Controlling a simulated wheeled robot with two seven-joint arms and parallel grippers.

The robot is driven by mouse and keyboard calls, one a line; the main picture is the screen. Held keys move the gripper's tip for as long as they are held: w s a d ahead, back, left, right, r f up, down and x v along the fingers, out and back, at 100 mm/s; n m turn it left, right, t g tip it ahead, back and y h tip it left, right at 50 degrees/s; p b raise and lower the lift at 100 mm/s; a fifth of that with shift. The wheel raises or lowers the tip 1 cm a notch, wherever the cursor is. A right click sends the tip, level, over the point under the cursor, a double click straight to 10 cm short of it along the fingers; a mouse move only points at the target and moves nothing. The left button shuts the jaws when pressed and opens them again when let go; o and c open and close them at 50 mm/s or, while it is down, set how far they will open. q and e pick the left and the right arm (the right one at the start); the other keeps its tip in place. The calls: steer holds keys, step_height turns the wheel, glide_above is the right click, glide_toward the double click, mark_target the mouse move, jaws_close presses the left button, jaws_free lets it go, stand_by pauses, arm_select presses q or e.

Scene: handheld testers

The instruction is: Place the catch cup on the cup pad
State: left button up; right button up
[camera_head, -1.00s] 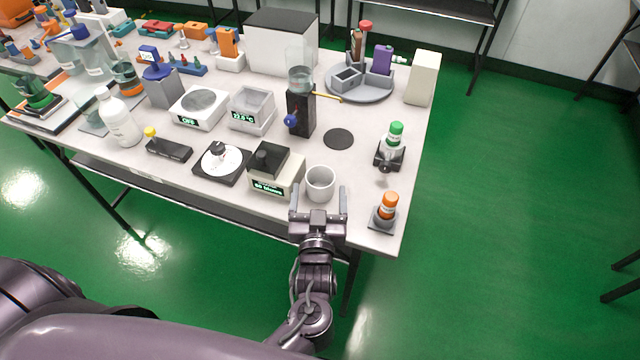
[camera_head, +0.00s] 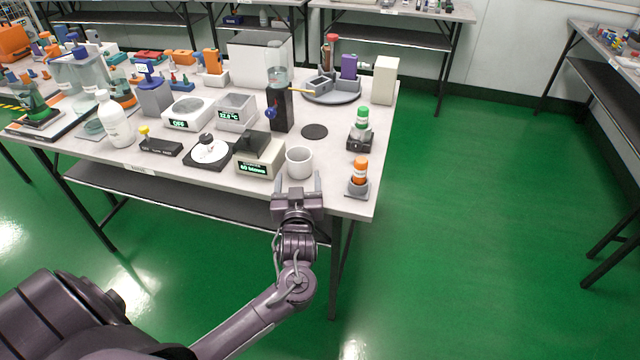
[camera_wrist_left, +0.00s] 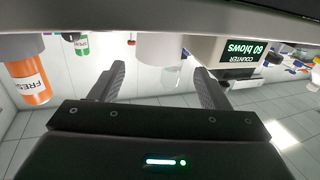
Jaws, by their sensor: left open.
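The white catch cup (camera_head: 299,163) stands upright near the table's front edge, just right of the counter device. The cup pad, which I take to be the flat dark disc (camera_head: 314,131), lies bare behind the cup. My left gripper (camera_head: 298,177) is open and empty at the front edge, its two fingers pointing at the cup from the near side. The cup does not look held. In the left wrist view, which looks upside down, the pale cup (camera_wrist_left: 160,47) shows beyond and between the open fingers (camera_wrist_left: 157,72). My right gripper is not in view.
The counter device (camera_head: 260,155) stands close left of the cup. A dark stand with a glass funnel (camera_head: 280,105) is left of the pad. A green-capped vial (camera_head: 361,120) and an orange vial (camera_head: 359,172) stand on the right. Table between cup and pad is clear.

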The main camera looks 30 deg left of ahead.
mark_target(299, 165)
arm_select(q)
steer(key=x, duration=0.7)
steer(key=shift+r, duration=0.15)
steer(key=shift+w+a, duration=0.25)
steer(key=shift+w, duration=0.25)
steer(key=c, duration=0.8)
steer(key=shift+c, duration=0.2)
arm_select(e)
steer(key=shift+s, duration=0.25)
